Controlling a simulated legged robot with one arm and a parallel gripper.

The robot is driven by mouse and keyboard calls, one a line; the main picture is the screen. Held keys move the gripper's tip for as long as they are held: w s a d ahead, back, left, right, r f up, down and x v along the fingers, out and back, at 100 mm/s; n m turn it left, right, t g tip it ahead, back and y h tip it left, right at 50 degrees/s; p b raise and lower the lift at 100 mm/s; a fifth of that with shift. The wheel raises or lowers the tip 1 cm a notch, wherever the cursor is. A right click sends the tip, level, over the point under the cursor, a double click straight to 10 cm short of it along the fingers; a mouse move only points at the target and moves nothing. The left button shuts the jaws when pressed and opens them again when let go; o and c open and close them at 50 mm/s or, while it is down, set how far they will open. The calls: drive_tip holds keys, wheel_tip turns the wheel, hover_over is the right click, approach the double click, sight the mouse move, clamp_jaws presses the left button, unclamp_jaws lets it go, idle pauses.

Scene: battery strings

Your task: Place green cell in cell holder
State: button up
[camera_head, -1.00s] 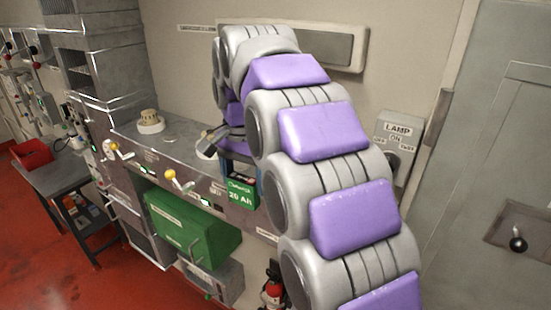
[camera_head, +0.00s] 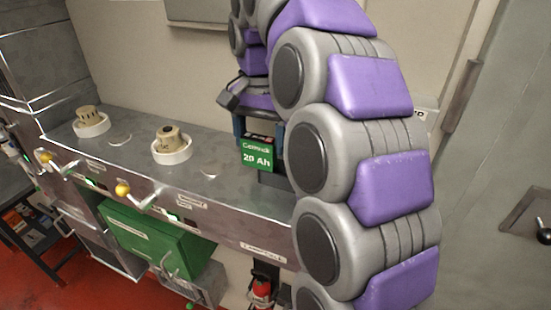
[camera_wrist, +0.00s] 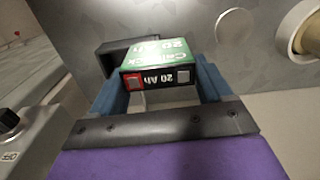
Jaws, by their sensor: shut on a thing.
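The green cell (camera_head: 257,152), marked "20 Ah", is between the blue fingers of my gripper (camera_head: 260,135), above the grey bench top. In the wrist view the cell (camera_wrist: 158,62) shows its dark terminal end, with one red and one grey terminal, between the fingers of my gripper (camera_wrist: 163,82). A dark box-like piece, which looks like the cell holder (camera_wrist: 112,60), is just beyond the cell on the bench. In the head view a dark part of it (camera_head: 272,180) shows below the cell. I cannot tell whether cell and holder touch.
Two beige round fittings on white rings (camera_head: 172,150) stand on the bench left of the cell. Yellow-knobbed levers (camera_head: 123,190) line the bench front above a green box (camera_head: 150,240). A wall is close behind. The bench between fittings and cell is mostly clear.

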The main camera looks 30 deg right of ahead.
drive_tip(key=d, duration=0.2)
drive_tip(key=s+d, duration=0.1)
drive_tip(key=d, duration=0.1)
drive_tip(key=s+d, duration=0.1)
drive_tip(key=d, duration=0.1)
drive_tip(key=shift+s+d+f, duration=0.15)
drive_tip(key=shift+s, duration=0.1)
drive_tip(key=a+f, duration=0.2)
drive_tip(key=a, duration=0.1)
drive_tip(key=shift+a+b, duration=0.2)
drive_tip(key=shift+b, duration=0.1)
drive_tip(key=shift+f, duration=0.2)
drive_tip(key=shift+d+f, duration=0.1)
drive_tip(key=shift+f, duration=0.3)
drive_tip(key=shift+w+d+f, duration=0.15)
drive_tip(key=shift+d, duration=0.55)
drive_tip(key=o, duration=1.1)
drive_tip(key=shift+d, duration=0.25)
drive_tip(key=shift+c, duration=0.2)
drive_tip(key=shift+o, duration=0.5)
drive_tip(key=shift+a, duration=0.65)
